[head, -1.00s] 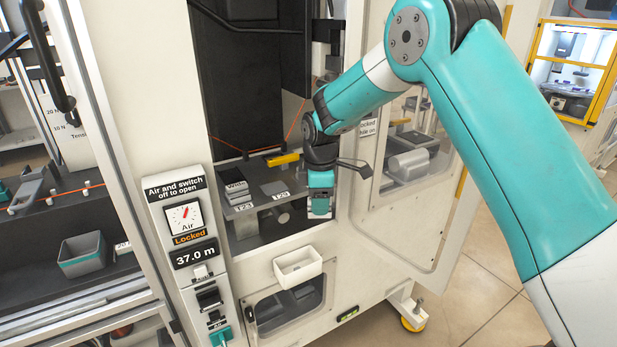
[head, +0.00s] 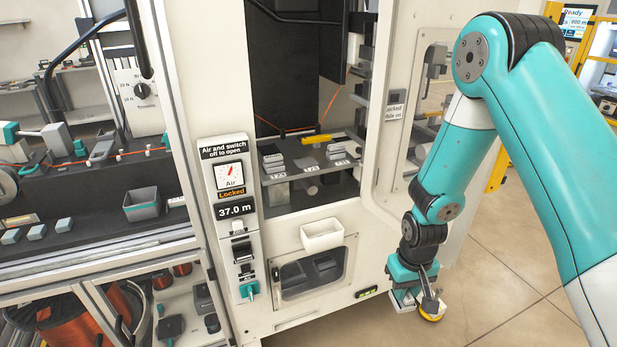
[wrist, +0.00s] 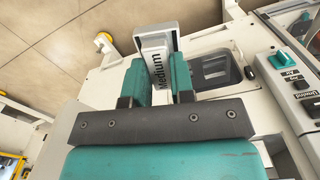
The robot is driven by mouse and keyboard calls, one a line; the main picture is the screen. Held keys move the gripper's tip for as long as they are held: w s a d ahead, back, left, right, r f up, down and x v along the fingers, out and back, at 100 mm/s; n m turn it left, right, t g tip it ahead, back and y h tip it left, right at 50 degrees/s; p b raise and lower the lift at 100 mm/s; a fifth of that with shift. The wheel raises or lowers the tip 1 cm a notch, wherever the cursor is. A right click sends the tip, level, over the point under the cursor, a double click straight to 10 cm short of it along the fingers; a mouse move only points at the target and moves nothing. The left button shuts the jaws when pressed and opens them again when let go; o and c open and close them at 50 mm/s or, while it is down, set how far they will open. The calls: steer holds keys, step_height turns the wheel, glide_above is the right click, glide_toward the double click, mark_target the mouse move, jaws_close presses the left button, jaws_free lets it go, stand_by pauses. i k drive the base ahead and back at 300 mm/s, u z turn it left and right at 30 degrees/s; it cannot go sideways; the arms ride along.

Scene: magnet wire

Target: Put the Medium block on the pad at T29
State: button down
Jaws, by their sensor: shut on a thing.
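The Medium block (wrist: 157,52), pale grey with dark "Medium" lettering, is between the fingers of my gripper (wrist: 157,82) in the wrist view. In the head view my gripper (head: 405,290) is outside the machine, low at its right front corner, shut on the block, which shows only as a small pale patch. Inside the opening, a row of three labelled spots stands on a dark shelf. The labels are too small to read surely; the rightmost spot (head: 337,150), likely T29, shows light and dark layers. Whether its pad is bare is unclear.
The machine's right door (head: 420,110) stands open beside the opening. A white bin (head: 321,235) juts from the front below it. A yellow rod (head: 317,139) lies behind the spots. A yellow caster (head: 432,309) is beside my gripper. Floor (head: 500,270) is clear to the right.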

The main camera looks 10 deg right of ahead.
mark_target(306, 163)
steer(key=k, duration=0.95)
steer(key=u, duration=0.65)
steer(key=i, duration=0.6)
steer(key=u, duration=0.5)
steer(key=i, duration=0.65)
steer(key=z, duration=0.8)
steer(key=i, duration=0.55)
steer(key=z, duration=0.65)
